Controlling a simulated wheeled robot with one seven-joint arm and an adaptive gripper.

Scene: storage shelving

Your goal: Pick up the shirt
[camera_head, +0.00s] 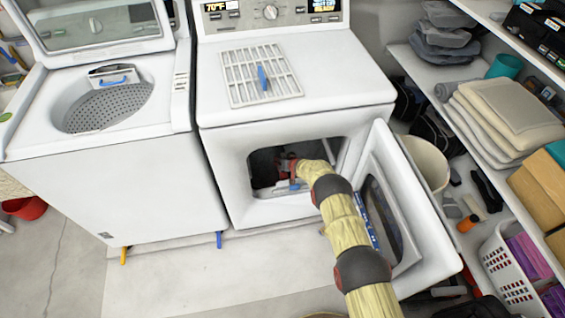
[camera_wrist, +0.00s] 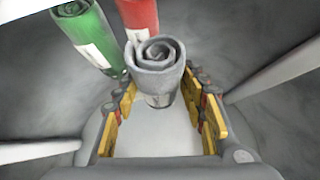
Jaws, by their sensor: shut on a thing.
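A grey rolled-up cloth, which looks like a rolled shirt (camera_wrist: 157,70), stands on end between my gripper's fingers in the wrist view. My gripper (camera_wrist: 160,95) is shut on it, with yellow pads on the left and right sides of the roll. A green roll (camera_wrist: 88,35) and a red roll (camera_wrist: 138,18) lie just beyond it, apart from the fingers. In the head view my arm reaches into the dark opening of the front-loading dryer (camera_head: 300,70), and the fingers and the grey roll are hard to make out there.
The dryer door (camera_head: 405,215) stands open to the right, close beside my arm. A top-loading washer (camera_head: 120,165) with its lid up stands at left. Shelves at right hold folded towels (camera_head: 505,115) and a white basket (camera_head: 505,270). The floor in front is mostly clear.

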